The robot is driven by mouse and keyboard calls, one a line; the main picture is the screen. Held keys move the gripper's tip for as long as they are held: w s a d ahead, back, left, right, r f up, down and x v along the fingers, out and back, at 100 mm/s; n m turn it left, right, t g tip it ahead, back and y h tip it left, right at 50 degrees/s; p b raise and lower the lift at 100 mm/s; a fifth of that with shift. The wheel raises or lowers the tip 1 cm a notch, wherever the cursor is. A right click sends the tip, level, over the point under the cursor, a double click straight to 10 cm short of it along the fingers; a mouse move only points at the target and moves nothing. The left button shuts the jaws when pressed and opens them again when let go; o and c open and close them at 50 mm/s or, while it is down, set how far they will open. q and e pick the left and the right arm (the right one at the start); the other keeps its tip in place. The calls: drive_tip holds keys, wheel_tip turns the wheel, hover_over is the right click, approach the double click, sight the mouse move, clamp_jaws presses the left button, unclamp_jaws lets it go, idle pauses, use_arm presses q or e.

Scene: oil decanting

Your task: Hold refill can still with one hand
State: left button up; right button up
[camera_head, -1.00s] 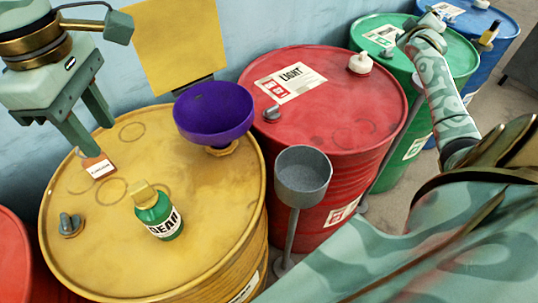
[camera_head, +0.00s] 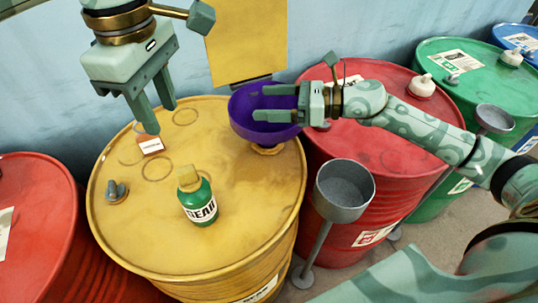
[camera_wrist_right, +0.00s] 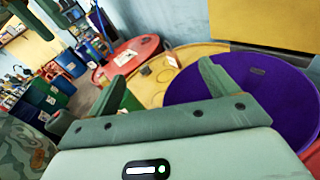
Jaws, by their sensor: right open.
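The green can (camera_head: 200,203) with a tan cap and a GEAR label stands upright on the yellow drum (camera_head: 235,245). My left gripper (camera_head: 158,118) is open and empty, above the drum and up and left of the can. My right gripper (camera_head: 259,103) is open, its fingers over the bowl of the purple funnel (camera_head: 238,122), above and right of the can. Both grippers are apart from the can. In the right wrist view, the open fingers of my right gripper (camera_wrist_right: 158,78) have the purple funnel (camera_wrist_right: 255,100) beside and under the right finger.
A grey cup on a stand (camera_head: 342,195) stands front right. Red drums (camera_head: 30,220) flank the yellow one. A bung (camera_head: 115,190) sits near the yellow drum's left edge.

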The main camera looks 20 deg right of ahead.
sight(200, 198)
drive_tip(key=s+a+f+n+g+h, duration=0.1)
drive_tip(key=s+a+f+n+g, duration=0.45)
drive_tip(key=s+f, duration=0.35)
drive_tip(key=shift+n+g, duration=0.45)
drive_tip(key=x, duration=1)
drive_tip(key=r+x, duration=0.1)
drive_tip(key=x, duration=0.4)
drive_tip(key=shift+s+a+f, duration=0.15)
drive_tip(key=shift+s+a, duration=0.15)
drive_tip(key=shift+a, duration=0.15)
drive_tip(key=c, duration=1.3)
